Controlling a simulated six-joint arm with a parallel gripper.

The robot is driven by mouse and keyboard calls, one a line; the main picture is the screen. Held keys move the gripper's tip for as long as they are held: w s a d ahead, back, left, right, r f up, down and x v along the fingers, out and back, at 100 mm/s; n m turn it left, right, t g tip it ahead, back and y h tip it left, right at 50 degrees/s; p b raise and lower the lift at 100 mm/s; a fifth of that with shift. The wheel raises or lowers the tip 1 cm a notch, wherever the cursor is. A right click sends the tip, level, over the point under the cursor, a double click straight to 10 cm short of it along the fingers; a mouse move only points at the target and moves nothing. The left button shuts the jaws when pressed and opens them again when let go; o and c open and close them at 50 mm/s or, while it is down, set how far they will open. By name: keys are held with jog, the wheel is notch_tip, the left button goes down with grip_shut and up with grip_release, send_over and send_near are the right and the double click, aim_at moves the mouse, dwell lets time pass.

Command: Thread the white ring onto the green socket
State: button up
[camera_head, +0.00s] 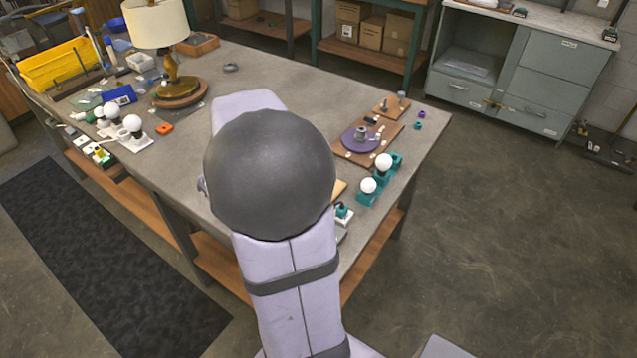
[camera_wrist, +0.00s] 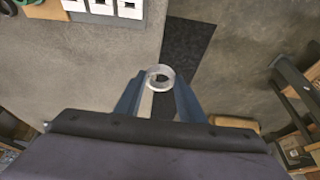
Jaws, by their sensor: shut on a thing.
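In the wrist view my gripper (camera_wrist: 160,82) is shut on the white ring (camera_wrist: 160,70), a pale, short, hollow ring held at the fingertips with its opening showing. In the head view my arm hides the gripper and the ring. A small teal-green part (camera_head: 343,212) stands at the table's near edge, just right of my arm. I cannot tell which of these is the green socket. None is clearly under the ring in the wrist view.
The grey table (camera_head: 205,130) has clear room in its middle left. A lamp (camera_head: 157,25) stands at the back left. White bulbs on teal holders (camera_head: 366,199) and a wooden board with a purple disc (camera_head: 360,139) lie at the right. A dark mat (camera_head: 75,250) lies on the floor.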

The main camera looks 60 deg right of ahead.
jog(key=s+d+b, duration=0.1)
jog(key=d, duration=0.5)
jog(key=shift+s, duration=0.25)
dwell(2.6)
jog(key=s+d, duration=0.1)
jog(key=d, duration=0.7)
jog(key=shift+s, duration=0.4)
dwell(3.3)
